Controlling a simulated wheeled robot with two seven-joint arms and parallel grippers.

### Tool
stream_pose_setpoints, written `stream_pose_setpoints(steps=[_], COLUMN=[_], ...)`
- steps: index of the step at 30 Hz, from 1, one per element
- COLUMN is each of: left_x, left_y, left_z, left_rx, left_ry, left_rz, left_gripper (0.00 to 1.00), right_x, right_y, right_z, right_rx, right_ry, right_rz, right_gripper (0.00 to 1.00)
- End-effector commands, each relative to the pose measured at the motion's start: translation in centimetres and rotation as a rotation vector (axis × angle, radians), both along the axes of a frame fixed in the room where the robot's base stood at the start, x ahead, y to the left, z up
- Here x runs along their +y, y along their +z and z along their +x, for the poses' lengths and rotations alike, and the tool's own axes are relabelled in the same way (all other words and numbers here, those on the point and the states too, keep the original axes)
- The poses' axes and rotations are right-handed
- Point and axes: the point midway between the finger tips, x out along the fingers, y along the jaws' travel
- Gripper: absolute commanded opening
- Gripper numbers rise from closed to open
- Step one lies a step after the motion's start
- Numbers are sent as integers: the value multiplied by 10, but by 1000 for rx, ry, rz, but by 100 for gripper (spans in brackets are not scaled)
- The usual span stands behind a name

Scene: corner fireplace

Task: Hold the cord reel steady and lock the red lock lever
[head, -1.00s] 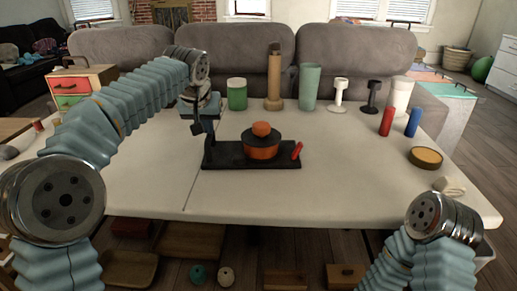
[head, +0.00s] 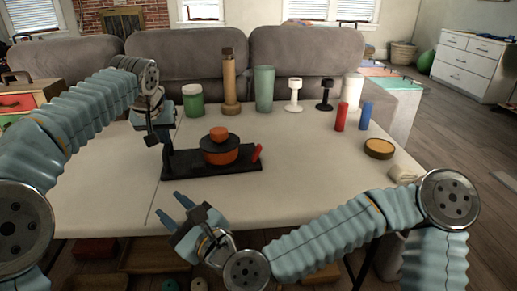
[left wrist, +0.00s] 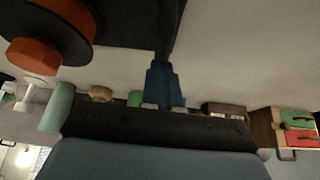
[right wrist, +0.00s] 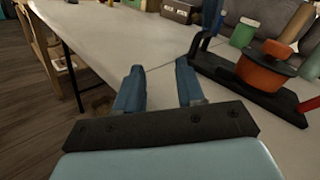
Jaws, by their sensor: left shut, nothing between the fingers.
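The cord reel is an orange drum with a black disc and orange knob (head: 220,150), on a long black base (head: 190,171). It also shows in the right wrist view (right wrist: 262,68) and, partly, in the left wrist view (left wrist: 40,55). The red lock lever (head: 256,153) stands tilted at the base's right end; it shows at the right wrist view's edge (right wrist: 309,105). My left gripper (head: 166,146) is shut and empty, pointing down at the dark post on the base's left end; I cannot tell whether they touch. My right gripper (head: 176,207) is open and empty, in front of the base.
Behind the reel stand a green jar (head: 192,101), a brown bottle (head: 229,80) and a green cup (head: 264,90). Red (head: 341,117) and blue (head: 365,116) cylinders and a round tin (head: 379,148) are at the right.

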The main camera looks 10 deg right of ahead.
Motion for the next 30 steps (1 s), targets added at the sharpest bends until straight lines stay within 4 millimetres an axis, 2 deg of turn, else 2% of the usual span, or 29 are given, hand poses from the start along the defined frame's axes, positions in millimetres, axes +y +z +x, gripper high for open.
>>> stream_pose_setpoints(steps=[1,3,6,9,11,14,17,24,30], left_x=[-1,-1,-1,-1,-1,-1,-1,-1,-1], left_y=[-6,-6,-6,-6,-6,-6,-6,-7,-7], left_z=[0,0,0,0,0,0,0,0,0], left_rx=[12,12,12,12,12,12,12,12,12], left_ry=[0,0,0,0,0,0,0,0,0], left_rz=[1,1,1,1,1,1,1,1,1], left_gripper=[0,0,0,0,0,0,0,0,0], right_x=[-31,-73,-129,-169,-183,-193,-193,-188,-185], right_y=[1,4,5,4,4,4,3,3,4], right_z=[22,45,67,77,79,86,100,151,186], right_rx=[76,166,250,294,305,314,317,315,314], right_ry=[-109,-253,-428,-545,-585,-615,-620,-617,-615], right_rz=[110,273,480,626,679,720,727,723,722], right_gripper=[38,38,38,38,38,38,38,38,38])
